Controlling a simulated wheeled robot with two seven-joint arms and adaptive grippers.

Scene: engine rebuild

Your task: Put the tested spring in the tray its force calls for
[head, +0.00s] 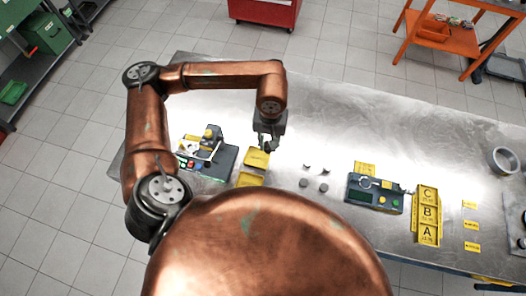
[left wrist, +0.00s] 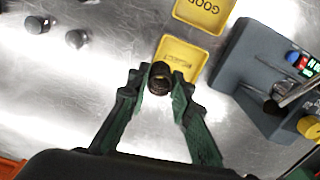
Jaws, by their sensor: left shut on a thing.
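My left gripper (head: 268,145) is over the steel table beside the farther of two small yellow trays (head: 257,158). In the left wrist view my left gripper (left wrist: 160,83) is shut on a small dark coiled spring (left wrist: 160,76), seen nearly end-on between the fingertips. The spring's top overlaps the edge of that yellow tray (left wrist: 186,53), whose lettering is partly hidden. Its height above the table is unclear. The other yellow tray, marked GOOD (left wrist: 203,12), shows at the top; in the head view it is the nearer one (head: 249,180). My right gripper is out of view.
A grey tester (head: 222,161) with coloured buttons stands left of the trays. Several small dark parts (head: 314,178) stand to their right. Farther right are a dark gauge box (head: 375,194) and a yellow rack marked C, B, A (head: 413,222). The table's far side is mostly clear.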

